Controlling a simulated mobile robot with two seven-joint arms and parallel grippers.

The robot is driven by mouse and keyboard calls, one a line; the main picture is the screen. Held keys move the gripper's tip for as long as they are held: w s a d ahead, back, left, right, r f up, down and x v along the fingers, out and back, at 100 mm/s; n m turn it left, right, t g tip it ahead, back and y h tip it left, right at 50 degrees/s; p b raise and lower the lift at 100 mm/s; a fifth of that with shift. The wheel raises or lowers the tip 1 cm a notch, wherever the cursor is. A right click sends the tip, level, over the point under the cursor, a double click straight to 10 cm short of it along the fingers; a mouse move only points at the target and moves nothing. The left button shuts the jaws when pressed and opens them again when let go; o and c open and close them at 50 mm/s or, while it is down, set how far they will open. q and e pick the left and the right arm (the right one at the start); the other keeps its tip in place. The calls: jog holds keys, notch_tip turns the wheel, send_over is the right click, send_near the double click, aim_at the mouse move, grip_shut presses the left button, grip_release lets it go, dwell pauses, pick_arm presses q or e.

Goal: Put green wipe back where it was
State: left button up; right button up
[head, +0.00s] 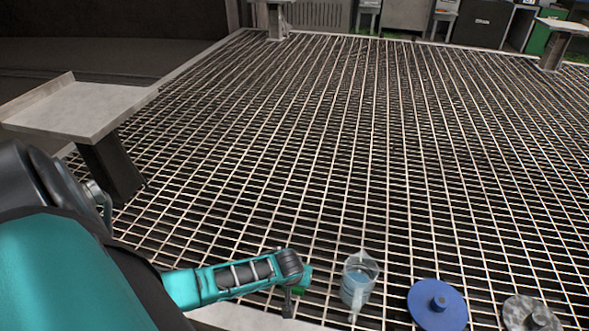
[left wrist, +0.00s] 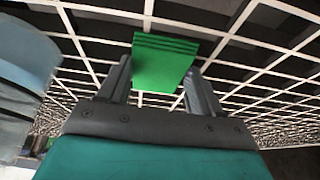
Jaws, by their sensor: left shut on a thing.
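The green wipe (left wrist: 163,60) is a small folded stack of green layers, held between the two fingers of my left gripper (left wrist: 162,85) in the left wrist view. In the head view only a small green bit of the wipe (head: 299,291) shows beside my left gripper (head: 289,303), low in the picture and left of the clear jug. The fingers are shut on the wipe, with grating behind it. Whether the wipe touches anything below cannot be told. My right gripper is not in view.
A clear jug (head: 358,284) with bluish contents stands close right of my left gripper. A blue knobbed disc (head: 436,306) and a grey disc (head: 529,315) lie farther right. A pale surface edge (head: 235,318) runs below.

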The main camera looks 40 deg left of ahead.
aim_at(292, 289)
pick_arm(q)
jog(key=shift+f, duration=0.15)
jog(key=o, duration=0.9)
jog(key=shift+o, duration=0.2)
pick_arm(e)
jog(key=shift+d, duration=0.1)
pick_arm(q)
jog(key=p+v, duration=0.4)
jog(key=v, duration=0.2)
jog(key=shift+r, duration=0.4)
jog(key=s+d+r+m+t+h+p, duration=0.1)
jog(key=s+d+r+m+t+h, duration=0.1)
jog(key=d+r, duration=0.6)
jog(key=s+d+r+m+t+h+p, duration=0.1)
jog(key=s+d+r+m+t+h, duration=0.1)
jog(key=d+r+m, duration=0.4)
jog(key=d+r+t+h, duration=0.1)
jog(key=d+r+t, duration=0.1)
jog(key=d+r, duration=0.1)
jog(key=shift+r+m+t+p, duration=0.3)
jog(key=shift+r+t, duration=0.1)
jog(key=shift+r, duration=0.25)
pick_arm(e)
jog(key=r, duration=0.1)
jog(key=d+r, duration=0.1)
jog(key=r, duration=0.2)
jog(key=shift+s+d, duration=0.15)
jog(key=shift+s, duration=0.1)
